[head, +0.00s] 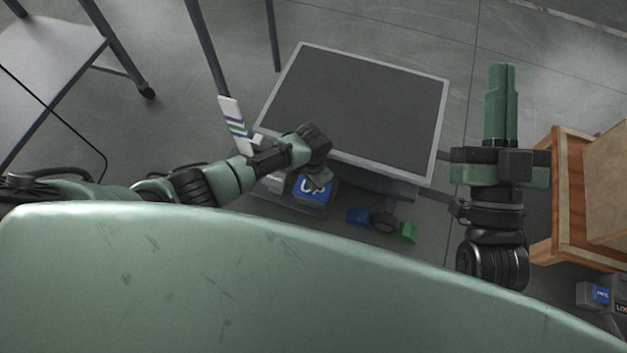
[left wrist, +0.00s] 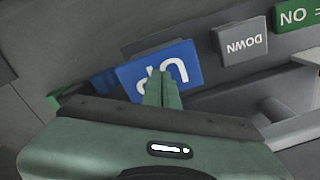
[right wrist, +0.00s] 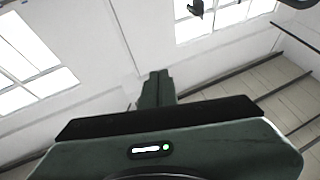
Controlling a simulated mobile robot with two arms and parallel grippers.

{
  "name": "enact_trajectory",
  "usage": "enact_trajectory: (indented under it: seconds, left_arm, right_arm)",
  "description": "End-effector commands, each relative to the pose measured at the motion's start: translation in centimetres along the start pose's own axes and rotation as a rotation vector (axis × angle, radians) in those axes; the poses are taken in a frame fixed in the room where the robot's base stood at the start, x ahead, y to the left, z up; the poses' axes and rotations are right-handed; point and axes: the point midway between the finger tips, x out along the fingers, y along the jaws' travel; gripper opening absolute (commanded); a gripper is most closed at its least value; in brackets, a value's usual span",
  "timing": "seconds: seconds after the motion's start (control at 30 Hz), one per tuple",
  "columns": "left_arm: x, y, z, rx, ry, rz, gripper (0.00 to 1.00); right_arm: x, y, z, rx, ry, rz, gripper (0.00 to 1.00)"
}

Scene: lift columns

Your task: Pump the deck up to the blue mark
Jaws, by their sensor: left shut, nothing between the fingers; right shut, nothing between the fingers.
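The deck (head: 355,100) is a dark platform with a light grey rim. A white scale plate (head: 231,112) with coloured stripes stands at its left; a small pale piece (head: 257,138) sits beside the plate's lower end. The blue UP pedal (head: 305,198) is below the deck's near edge and also shows in the left wrist view (left wrist: 135,75). My left gripper (head: 320,185) is shut, its fingertips (left wrist: 166,90) over the UP pedal; I cannot tell if they touch. A grey DOWN pedal (left wrist: 242,42) is beside it. My right gripper (head: 501,66) is shut and empty, right of the deck.
A green block marked NO (left wrist: 294,14) is beyond DOWN. A blue and green foot piece (head: 380,222) lies near the deck's front. A wooden box (head: 568,195) stands at the right, a labelled grey unit (head: 590,296) below it. A grey table (head: 45,65) is at the left.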

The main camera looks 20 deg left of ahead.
Motion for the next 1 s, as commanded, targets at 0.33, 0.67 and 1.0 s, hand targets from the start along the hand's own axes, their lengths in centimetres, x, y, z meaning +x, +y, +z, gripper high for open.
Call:
enact_trajectory:
  seconds: [0.33,0.67,1.0]
  left_arm:
    - [-0.7,0.1,0.0,0.001,0.000,0.002,0.00]
    - [-1.3,0.1,0.0,0.001,0.000,0.002,0.00]
    - [-1.9,0.1,0.0,0.001,0.000,0.002,0.00]
  right_arm:
    - [-0.4,0.5,3.1,-0.007,-0.172,0.009,0.00]
    - [-1.3,0.8,6.0,-0.011,-0.333,0.017,0.00]
    - [-2.8,1.3,8.7,-0.015,-0.494,0.027,0.00]
